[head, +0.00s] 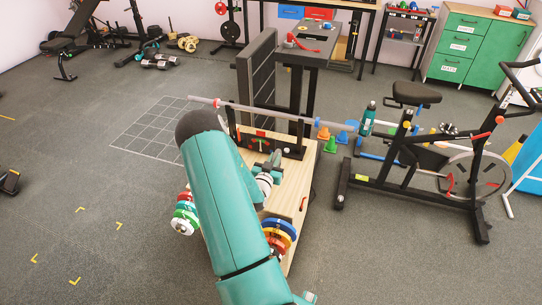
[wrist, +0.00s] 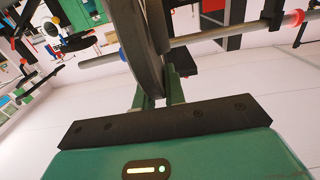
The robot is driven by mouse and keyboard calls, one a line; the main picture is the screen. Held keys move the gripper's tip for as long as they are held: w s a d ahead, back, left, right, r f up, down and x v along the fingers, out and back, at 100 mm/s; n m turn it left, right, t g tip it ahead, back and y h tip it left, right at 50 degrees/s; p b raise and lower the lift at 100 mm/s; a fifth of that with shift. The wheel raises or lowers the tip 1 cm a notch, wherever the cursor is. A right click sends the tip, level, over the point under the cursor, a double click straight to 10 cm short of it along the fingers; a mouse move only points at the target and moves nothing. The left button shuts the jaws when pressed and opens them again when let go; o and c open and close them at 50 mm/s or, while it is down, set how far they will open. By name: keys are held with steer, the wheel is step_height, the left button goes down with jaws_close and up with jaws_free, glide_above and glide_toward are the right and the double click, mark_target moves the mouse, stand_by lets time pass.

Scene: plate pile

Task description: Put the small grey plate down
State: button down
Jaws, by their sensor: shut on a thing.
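In the wrist view, the grey plate (wrist: 151,45) shows as a dark disc seen nearly edge-on. Its lower edge sits between the two green fingers of my gripper (wrist: 158,91). The gripper is shut on it. The plate's upper part runs out of the frame, so its full size is hidden. A grey bar (wrist: 215,39) with a blue ring and a red ring passes behind the plate. I cannot tell whether they touch. In the head view my teal arm covers the middle, and I cannot make out the plate there for sure.
In the head view, a wooden platform (head: 291,197) stands under my arm, with the long bar (head: 330,119) across its rack. Coloured plates hang at its left (head: 186,215) and right (head: 279,236). An exercise bike (head: 428,150) stands to the right. The floor at left is mostly clear.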

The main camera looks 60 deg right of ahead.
steer(key=shift+f, duration=2.2)
steer(key=shift+f, duration=0.1)
steer(key=c, duration=1.9)
jaws_free()
steer(key=shift+f, duration=0.2)
steer(key=o, duration=0.4)
steer(key=shift+o, duration=0.2)
